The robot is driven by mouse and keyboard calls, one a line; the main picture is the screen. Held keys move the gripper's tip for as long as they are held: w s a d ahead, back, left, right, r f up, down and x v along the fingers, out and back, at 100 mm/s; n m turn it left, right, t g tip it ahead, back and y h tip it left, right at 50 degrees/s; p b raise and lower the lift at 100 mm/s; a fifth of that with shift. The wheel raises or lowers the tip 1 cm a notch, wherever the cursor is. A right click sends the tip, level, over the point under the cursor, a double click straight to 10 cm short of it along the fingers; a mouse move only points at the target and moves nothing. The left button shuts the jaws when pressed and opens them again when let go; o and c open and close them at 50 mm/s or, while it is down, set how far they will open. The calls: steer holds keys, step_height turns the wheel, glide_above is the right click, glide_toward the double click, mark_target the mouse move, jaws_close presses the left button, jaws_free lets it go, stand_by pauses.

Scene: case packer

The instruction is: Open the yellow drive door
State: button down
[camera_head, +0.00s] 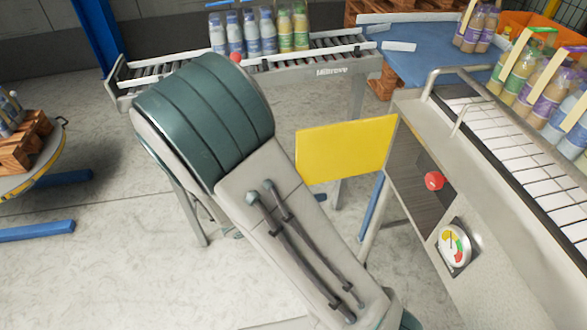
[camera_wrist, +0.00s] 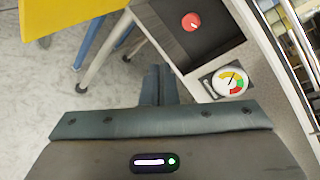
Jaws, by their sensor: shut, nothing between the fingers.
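The yellow drive door (camera_head: 347,150) stands swung open from the side of the grey machine cabinet in the head view. It also shows at the top left of the wrist view (camera_wrist: 65,14). The dark opening (camera_head: 412,170) beside it is uncovered, with a red knob (camera_head: 434,181) in view; the knob also shows in the wrist view (camera_wrist: 191,21). My gripper (camera_wrist: 159,78) is shut and empty, in front of the cabinet below the opening in the wrist view, apart from the door. In the head view my arm hides the gripper.
A round gauge (camera_head: 454,246) sits on the cabinet front. A conveyor with bottles (camera_head: 262,30) stands behind, and another bottle line (camera_head: 535,150) runs along the right. A blue table (camera_head: 425,50) is at the back. A pallet table (camera_head: 22,170) stands left, with open floor between.

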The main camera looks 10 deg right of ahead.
steer(key=w+a+f+n+t+y+b, duration=0.1)
steer(key=w+a+f+n+t, duration=0.4)
steer(key=a+n+t, duration=0.65)
steer(key=n+g+p, duration=0.2)
steer(key=n+g, duration=0.1)
glide_toward(301, 157)
steer(key=w+d, duration=0.3)
steer(key=d, duration=0.1)
steer(key=shift+w+t+p, duration=0.25)
steer(key=shift+w+p, duration=0.05)
steer(key=shift+w, duration=0.3)
